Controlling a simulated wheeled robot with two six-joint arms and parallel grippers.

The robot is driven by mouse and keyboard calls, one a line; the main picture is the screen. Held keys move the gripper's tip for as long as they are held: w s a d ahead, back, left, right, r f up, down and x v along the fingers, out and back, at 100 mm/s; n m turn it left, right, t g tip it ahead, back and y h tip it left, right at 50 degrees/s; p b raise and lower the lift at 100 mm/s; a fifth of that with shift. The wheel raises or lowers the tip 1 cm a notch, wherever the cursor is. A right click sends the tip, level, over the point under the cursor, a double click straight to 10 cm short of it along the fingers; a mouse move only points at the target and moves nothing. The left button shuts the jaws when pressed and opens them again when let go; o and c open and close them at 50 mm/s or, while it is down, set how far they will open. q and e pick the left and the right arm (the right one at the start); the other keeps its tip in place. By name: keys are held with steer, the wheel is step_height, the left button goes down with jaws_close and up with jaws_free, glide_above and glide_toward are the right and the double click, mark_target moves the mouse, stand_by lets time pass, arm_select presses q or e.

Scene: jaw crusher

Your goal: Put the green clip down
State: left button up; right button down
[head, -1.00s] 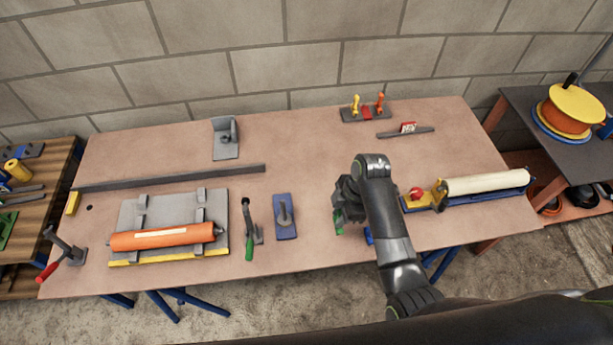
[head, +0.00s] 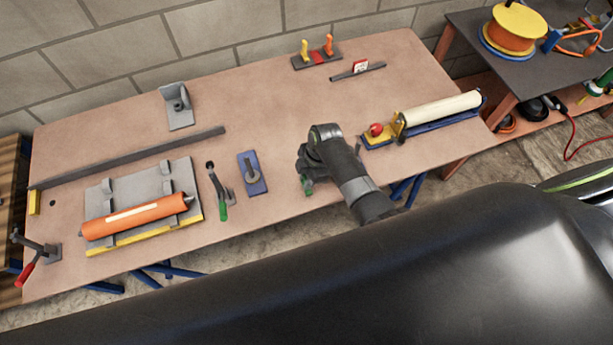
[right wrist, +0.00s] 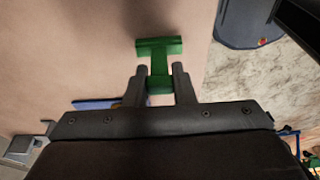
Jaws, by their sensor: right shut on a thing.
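The green clip (right wrist: 159,62) is T-shaped in the right wrist view, its stem between the two fingers of my right gripper (right wrist: 160,84). The gripper is shut on it. In the head view a bit of the green clip (head: 308,187) shows below my right gripper (head: 306,178), over the front part of the brown tabletop (head: 270,110). I cannot tell whether the clip touches the table. My left gripper is not in view.
Left of my right gripper stand a blue block with a grey post (head: 252,174) and a green-handled toggle clamp (head: 219,192). An orange roller (head: 134,216) lies on a grey plate farther left. A cream roller (head: 440,112) lies to the right. The table middle is clear.

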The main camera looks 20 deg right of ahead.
steer(key=shift+f, duration=0.1)
steer(key=c, duration=1.2)
jaws_free()
steer(key=v, duration=1.2)
steer(key=shift+b, duration=0.3)
